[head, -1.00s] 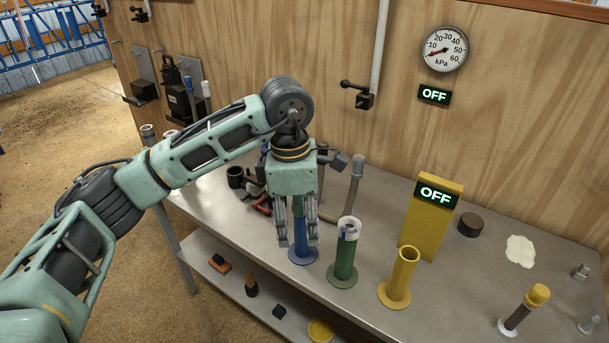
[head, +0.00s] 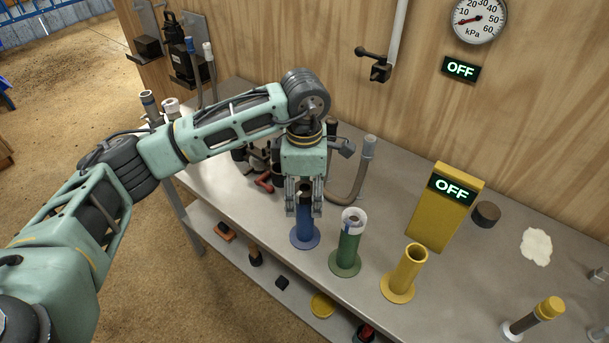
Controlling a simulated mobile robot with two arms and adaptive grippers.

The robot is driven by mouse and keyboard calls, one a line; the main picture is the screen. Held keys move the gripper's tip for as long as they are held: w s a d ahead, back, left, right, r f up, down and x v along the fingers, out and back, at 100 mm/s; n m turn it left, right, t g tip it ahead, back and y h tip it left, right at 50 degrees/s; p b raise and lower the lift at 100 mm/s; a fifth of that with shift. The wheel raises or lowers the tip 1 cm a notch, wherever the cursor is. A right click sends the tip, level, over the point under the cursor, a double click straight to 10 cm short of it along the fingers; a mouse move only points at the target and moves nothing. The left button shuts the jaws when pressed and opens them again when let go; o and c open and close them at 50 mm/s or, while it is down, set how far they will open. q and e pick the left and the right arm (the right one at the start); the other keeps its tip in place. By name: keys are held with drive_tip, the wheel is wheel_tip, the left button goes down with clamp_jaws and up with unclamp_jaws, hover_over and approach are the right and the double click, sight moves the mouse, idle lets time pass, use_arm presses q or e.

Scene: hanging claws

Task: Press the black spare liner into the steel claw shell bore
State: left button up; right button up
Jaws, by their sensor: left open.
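My left gripper (head: 304,212) points down over the blue stand (head: 305,232), its fingers apart on either side of the tube's upper part. A black piece (head: 305,190) shows between the fingers at the tube's top. It may be the black spare liner; I cannot tell whether the fingers touch it. The green stand (head: 348,250) just right holds a pale ring-topped piece (head: 353,218). The yellow stand (head: 408,270) has an open, empty-looking top. I cannot pick out the steel claw shell for certain. My right gripper is out of view.
A yellow box with an OFF sign (head: 444,205) stands behind the stands. A dark puck (head: 486,214), a white patch (head: 537,246) and a yellow-capped tube (head: 548,308) are to the right. A curved hose (head: 360,170) rises behind.

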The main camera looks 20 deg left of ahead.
use_arm(q)
drive_tip(key=shift+f, duration=0.55)
clamp_jaws()
idle(0.5)
drive_tip(key=shift+w+r, duration=0.2)
drive_tip(key=shift+r, duration=0.3)
drive_tip(key=shift+r, duration=0.3)
idle(0.3)
